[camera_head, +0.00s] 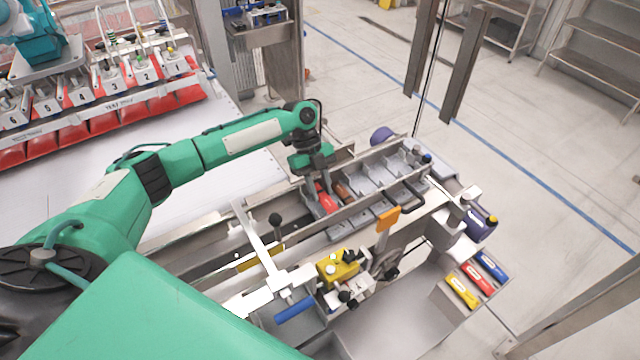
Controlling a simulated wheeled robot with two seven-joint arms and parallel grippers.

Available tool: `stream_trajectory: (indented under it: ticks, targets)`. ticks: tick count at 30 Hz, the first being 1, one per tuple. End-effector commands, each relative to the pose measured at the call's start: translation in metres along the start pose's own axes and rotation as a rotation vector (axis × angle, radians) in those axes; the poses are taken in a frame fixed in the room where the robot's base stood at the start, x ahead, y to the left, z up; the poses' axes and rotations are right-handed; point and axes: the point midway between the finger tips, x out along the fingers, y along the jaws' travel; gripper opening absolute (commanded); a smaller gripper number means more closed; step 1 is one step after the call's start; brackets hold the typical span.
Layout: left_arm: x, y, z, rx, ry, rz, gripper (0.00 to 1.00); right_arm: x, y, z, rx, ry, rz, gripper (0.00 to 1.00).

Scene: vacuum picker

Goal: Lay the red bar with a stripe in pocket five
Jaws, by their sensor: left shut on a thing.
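My left gripper (320,183) reaches down over the near-left end of a grey pocketed rail. It is shut on a red bar (326,202), which lies low at the left end of the rail. The gripper body hides part of the bar, and its stripe is too small to make out. I cannot tell whether the bar rests on the pocket floor. The row of grey pockets (376,172) runs up to the right, and their numbers cannot be read. A dull reddish-brown piece (344,191) sits just right of the bar. My right gripper is not in view.
Yellow (462,291), red (478,279) and blue (491,265) labelled pieces lie on a plate at right. An orange lever (387,219) and a yellow clamp (338,267) stand in front of the rail. Numbered red bins (118,118) line the back left.

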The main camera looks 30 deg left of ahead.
Motion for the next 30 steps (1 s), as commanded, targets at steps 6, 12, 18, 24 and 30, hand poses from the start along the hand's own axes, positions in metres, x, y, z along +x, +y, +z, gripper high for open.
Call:
stream_trajectory:
  ticks: [6,12,18,24,30]
  targets:
    - [0.001,0.000,0.001,0.000,-0.001,0.000,0.06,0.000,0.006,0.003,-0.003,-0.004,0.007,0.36]
    - [0.006,0.000,0.004,0.000,0.000,-0.001,0.06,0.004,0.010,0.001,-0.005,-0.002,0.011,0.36]
    - [0.011,0.000,0.007,0.000,-0.001,-0.001,0.06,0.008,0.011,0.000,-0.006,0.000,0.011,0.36]
    - [0.011,0.000,0.007,0.000,-0.001,-0.001,0.40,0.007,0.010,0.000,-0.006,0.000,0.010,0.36]
    - [0.011,0.000,0.007,0.000,-0.001,-0.001,0.50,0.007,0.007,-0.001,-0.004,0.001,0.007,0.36]
